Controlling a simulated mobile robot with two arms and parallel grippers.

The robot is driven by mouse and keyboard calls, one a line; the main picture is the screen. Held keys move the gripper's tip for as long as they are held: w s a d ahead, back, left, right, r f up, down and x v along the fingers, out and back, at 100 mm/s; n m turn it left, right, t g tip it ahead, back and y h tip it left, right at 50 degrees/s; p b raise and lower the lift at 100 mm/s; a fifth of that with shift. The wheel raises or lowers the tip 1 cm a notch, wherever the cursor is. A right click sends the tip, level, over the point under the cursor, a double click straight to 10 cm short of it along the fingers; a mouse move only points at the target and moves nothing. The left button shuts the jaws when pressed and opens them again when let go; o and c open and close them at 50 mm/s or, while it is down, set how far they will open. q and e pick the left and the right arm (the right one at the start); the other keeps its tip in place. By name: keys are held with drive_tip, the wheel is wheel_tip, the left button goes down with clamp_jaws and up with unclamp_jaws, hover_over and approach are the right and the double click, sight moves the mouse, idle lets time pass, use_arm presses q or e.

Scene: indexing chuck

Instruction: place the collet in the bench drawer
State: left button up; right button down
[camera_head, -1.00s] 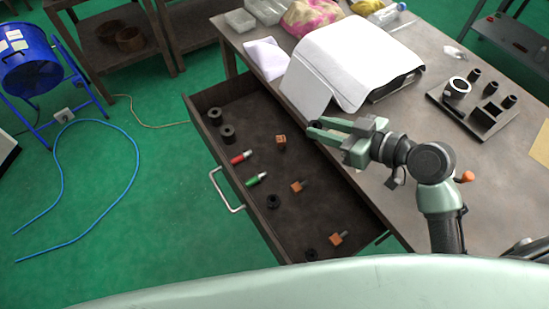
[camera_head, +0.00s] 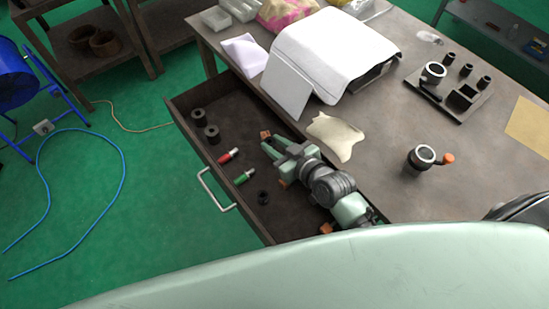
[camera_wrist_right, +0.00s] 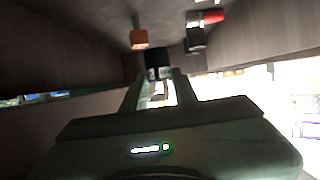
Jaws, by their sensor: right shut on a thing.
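The bench drawer (camera_head: 240,128) is pulled open in the head view. My right gripper (camera_head: 267,143) reaches down into it, pointing toward its far end. In the right wrist view my right gripper (camera_wrist_right: 157,80) is shut on a small dark cylindrical piece, which I take to be the collet (camera_wrist_right: 157,61), at its fingertips. In the head view I cannot make out the collet. Whether it touches the drawer floor I cannot tell. My left gripper is not in view.
Dark rings (camera_head: 212,134), a red piece (camera_head: 229,155), a green piece (camera_head: 245,176) and orange blocks lie in the drawer. On the bench (camera_head: 385,195) are a pale cloth (camera_head: 335,135), a round chuck with orange knob (camera_head: 421,157) and a fixture plate (camera_head: 450,100).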

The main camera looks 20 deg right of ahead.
wheel_tip(320, 180, down, 8)
drive_tip(key=shift+w+r+b, duration=0.1)
drive_tip(key=shift+r+b, duration=0.15)
drive_tip(key=shift+b, duration=0.15)
drive_tip(key=shift+f, duration=0.1)
drive_tip(key=c, duration=1.1)
unclamp_jaws()
drive_tip(key=shift+r, duration=0.2)
drive_tip(key=v, duration=0.6)
drive_tip(key=shift+s+d+f, duration=0.1)
drive_tip(key=shift+s, duration=0.2)
drive_tip(key=shift+s+d+r, duration=0.2)
drive_tip(key=shift+s+r, duration=0.05)
drive_tip(key=shift+s, duration=0.2)
